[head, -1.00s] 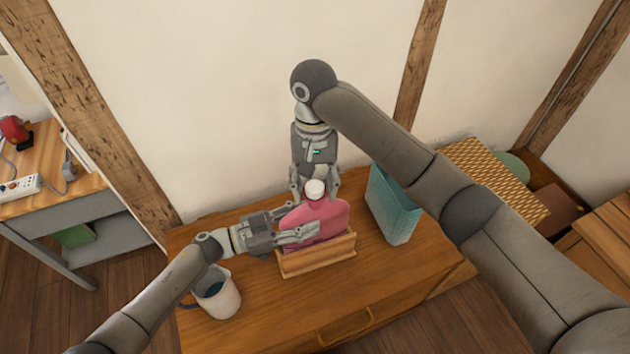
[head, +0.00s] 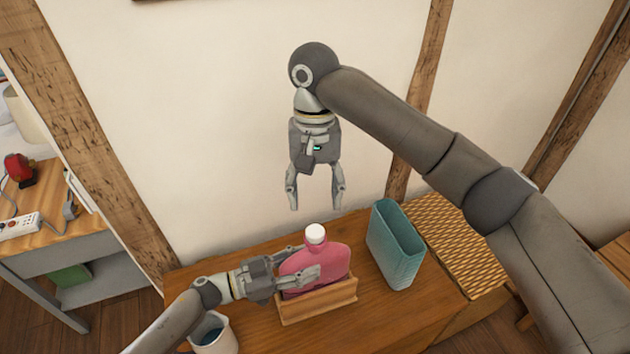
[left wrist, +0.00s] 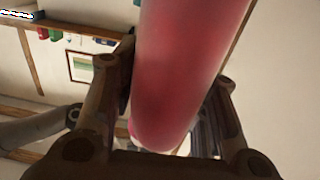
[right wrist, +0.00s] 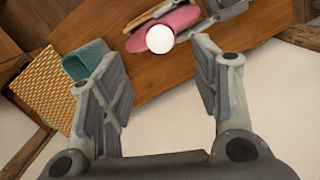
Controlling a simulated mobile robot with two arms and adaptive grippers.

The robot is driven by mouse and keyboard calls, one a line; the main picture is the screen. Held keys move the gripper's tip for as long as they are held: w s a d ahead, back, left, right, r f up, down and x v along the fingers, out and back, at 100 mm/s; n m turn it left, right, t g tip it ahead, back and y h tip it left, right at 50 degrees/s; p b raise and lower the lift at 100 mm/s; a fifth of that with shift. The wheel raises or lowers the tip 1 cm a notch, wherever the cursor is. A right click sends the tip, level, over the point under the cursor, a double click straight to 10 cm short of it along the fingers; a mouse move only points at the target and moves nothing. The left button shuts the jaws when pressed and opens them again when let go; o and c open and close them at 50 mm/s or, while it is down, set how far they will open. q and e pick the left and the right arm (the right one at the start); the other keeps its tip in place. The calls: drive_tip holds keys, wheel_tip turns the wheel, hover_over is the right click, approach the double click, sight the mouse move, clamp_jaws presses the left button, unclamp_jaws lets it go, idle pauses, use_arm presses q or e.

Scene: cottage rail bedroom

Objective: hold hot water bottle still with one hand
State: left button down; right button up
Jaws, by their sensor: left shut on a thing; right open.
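The pink hot water bottle (head: 325,258) with its white cap (head: 315,233) stands upright in a wooden holder (head: 320,301) on the wooden cabinet top. My left gripper (head: 308,275) is shut on the bottle's body from the left side. In the left wrist view the pink bottle (left wrist: 185,70) fills the gap between the fingers. My right gripper (head: 315,208) is open and empty, above and behind the bottle, apart from the cap. The right wrist view shows the white cap (right wrist: 160,39) beyond the open fingers (right wrist: 165,100).
A teal open container (head: 395,250) stands right of the holder, next to a woven yellow box (head: 460,245). A white mug (head: 216,336) with dark liquid is at the front left, close to my left arm. A wall rises behind the cabinet. A desk (head: 60,235) is at far left.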

use_arm(q)
drive_tip(key=shift+w+a, duration=0.1)
use_arm(e)
drive_tip(key=shift+w+r, duration=0.1)
drive_tip(key=shift+r, duration=0.9)
use_arm(q)
drive_tip(key=c, duration=0.8)
unclamp_jaws()
drive_tip(key=shift+o, duration=0.2)
drive_tip(key=v, duration=0.7)
drive_tip(key=shift+a, duration=0.2)
